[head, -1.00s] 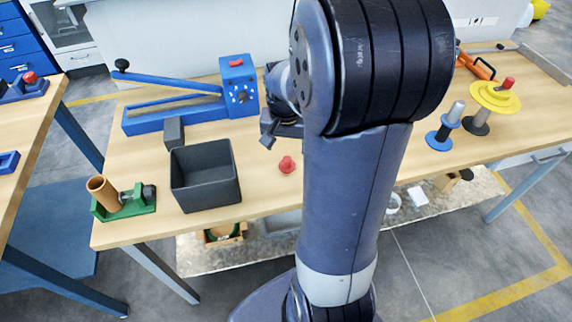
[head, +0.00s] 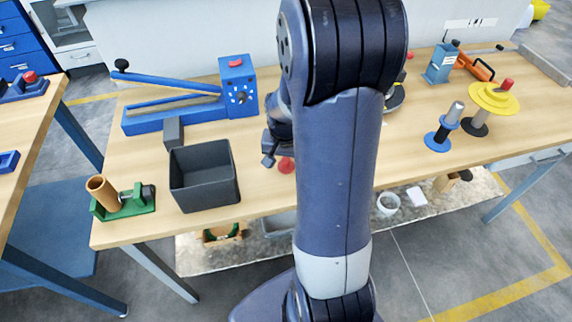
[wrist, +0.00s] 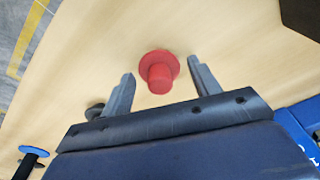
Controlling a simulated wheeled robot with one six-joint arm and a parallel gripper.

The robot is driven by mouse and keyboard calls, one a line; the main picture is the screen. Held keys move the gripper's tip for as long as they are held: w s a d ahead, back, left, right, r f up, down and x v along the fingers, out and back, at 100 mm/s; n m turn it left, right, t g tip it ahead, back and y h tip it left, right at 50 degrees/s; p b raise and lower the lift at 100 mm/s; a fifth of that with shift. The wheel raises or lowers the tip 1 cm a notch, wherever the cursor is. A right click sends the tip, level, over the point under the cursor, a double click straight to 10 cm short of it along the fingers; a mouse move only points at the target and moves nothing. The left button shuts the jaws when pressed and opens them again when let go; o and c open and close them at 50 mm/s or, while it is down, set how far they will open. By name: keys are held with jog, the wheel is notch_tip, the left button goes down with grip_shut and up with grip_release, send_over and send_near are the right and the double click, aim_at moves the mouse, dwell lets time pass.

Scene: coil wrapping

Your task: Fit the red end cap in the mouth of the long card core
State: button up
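The red end cap (wrist: 158,72) stands on the wooden table, a round flange with a plug on it. In the head view the cap (head: 286,165) is partly hidden by my gripper (head: 270,148). In the wrist view my gripper (wrist: 163,90) is open, with its two fingers apart and the cap showing between and just beyond their tips. Nothing is held. The long card core (head: 103,190) is a brown tube leaning in a green holder (head: 138,203) at the table's left front corner. Its open mouth faces up and to the left.
A dark open bin (head: 205,178) stands between the core and the cap. A blue lever machine (head: 190,105) and a small dark block (head: 174,132) are behind it. Spindles with yellow (head: 494,97) and blue discs stand to the right.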

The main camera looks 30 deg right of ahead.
jog(key=c, duration=0.8)
